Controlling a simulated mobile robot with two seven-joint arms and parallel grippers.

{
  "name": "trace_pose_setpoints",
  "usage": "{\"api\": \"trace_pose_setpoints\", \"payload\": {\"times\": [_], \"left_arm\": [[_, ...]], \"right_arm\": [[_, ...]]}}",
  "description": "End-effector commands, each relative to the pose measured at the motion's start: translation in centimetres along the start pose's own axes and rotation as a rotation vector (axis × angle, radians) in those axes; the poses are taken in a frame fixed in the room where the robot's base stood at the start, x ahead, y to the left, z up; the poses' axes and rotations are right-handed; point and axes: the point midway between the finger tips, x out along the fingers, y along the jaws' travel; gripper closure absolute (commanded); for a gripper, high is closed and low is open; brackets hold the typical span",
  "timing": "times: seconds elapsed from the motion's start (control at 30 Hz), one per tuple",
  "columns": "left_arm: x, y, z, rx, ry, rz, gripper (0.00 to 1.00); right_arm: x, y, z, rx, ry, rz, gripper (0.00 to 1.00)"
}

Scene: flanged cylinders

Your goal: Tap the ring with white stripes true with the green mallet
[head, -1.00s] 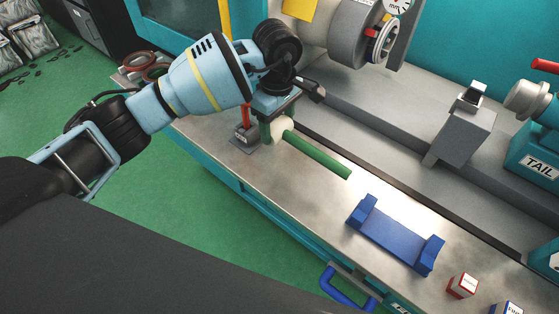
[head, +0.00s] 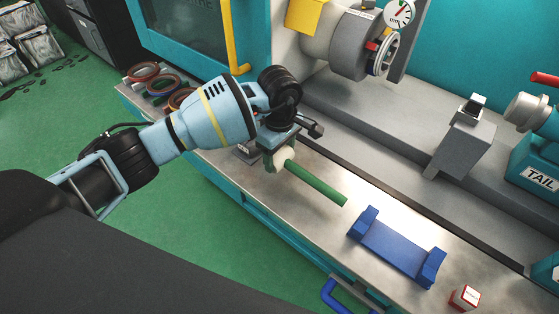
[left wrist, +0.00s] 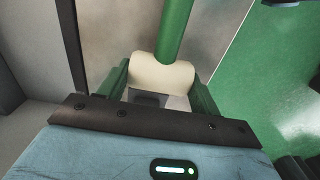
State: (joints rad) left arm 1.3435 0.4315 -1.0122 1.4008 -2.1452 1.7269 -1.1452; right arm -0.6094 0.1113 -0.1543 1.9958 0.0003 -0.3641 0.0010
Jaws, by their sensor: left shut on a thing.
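My left gripper (head: 281,152) is shut on the cream head of the green mallet (head: 318,184), above the bench. The mallet's green handle points toward the lower right. In the left wrist view the cream head (left wrist: 162,75) sits between the green fingers, with the handle rising away from it. A pale-rimmed ring (head: 386,54) shows at the face of the grey chuck (head: 352,45), well beyond the mallet; I cannot make out white stripes on it. My right gripper is not in view.
Several loose rings (head: 144,72) lie at the bench's far left. A blue cradle (head: 397,248) and a red-and-white block (head: 464,297) stand at the front right. A grey post (head: 463,145) and the tailstock (head: 530,170) are on the right. The bench between mallet and cradle is clear.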

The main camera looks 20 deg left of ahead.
Motion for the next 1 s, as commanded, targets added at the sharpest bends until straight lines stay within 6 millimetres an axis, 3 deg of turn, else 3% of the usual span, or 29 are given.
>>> {"api": "trace_pose_setpoints", "payload": {"times": [0.2,0.63,0.67,0.7,0.8,1.0], "left_arm": [[2.9,0.0,0.0,0.0,0.0,-0.001,0.72],[3.6,0.0,0.0,0.0,0.0,-0.001,0.72],[3.5,-0.1,0.0,0.0,0.0,-0.002,0.33],[3.5,-0.1,0.0,0.0,0.0,-0.002,0.27],[3.5,-0.1,0.0,0.0,0.0,-0.001,0.15],[3.5,-0.1,0.0,0.0,0.0,-0.001,0.15]], "right_arm": [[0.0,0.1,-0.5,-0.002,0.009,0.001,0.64],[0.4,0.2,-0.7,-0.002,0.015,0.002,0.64],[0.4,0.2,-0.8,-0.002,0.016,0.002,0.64],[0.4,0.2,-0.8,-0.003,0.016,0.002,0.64],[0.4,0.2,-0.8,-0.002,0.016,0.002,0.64],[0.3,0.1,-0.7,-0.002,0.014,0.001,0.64]]}}
